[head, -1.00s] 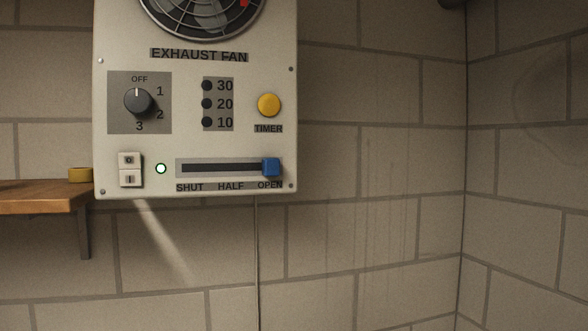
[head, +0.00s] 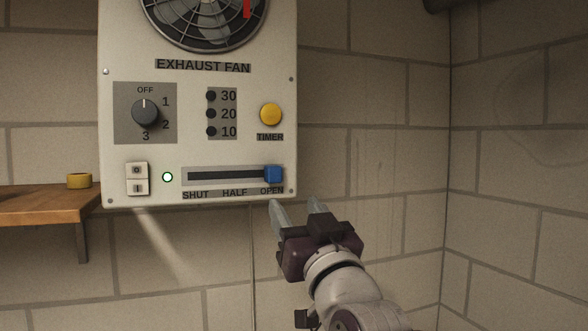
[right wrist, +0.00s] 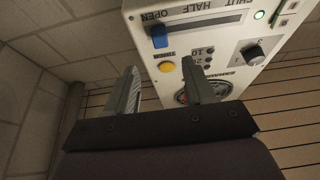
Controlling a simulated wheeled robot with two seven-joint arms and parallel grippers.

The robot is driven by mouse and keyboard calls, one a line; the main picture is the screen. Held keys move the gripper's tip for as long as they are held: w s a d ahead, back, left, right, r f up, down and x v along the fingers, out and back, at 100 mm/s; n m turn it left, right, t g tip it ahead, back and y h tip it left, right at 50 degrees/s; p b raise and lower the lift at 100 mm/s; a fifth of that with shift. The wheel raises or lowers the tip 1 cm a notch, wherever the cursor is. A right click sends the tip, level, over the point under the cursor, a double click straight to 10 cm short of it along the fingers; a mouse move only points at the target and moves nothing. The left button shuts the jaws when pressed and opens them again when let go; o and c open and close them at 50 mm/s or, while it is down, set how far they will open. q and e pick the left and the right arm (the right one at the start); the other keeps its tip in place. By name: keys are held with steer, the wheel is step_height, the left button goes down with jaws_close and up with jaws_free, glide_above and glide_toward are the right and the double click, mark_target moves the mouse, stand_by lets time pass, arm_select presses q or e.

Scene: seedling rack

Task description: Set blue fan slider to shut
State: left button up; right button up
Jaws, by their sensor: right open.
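The blue fan slider (head: 273,174) sits at the right end of its dark track (head: 225,176), above the OPEN label, on the exhaust fan panel (head: 205,150). SHUT is marked at the track's left end and HALF in the middle. My right gripper (head: 294,205) is open and empty, just below and right of the slider, apart from it. In the right wrist view the slider (right wrist: 159,37) shows beyond the two spread fingers (right wrist: 160,85), with the panel appearing upside down. My left gripper is in neither view.
A wooden shelf (head: 45,205) with a yellow item (head: 79,181) is at left. The wall right of the panel is bare.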

mark_target(275, 176)
steer(key=p+x, duration=0.5)
steer(key=x, duration=0.4)
steer(key=shift+w+r+p, duration=0.2)
steer(key=shift+r+p, duration=0.05)
steer(key=shift+p, duration=0.1)
steer(key=shift+w+a, duration=0.2)
steer(key=shift+w, duration=0.15)
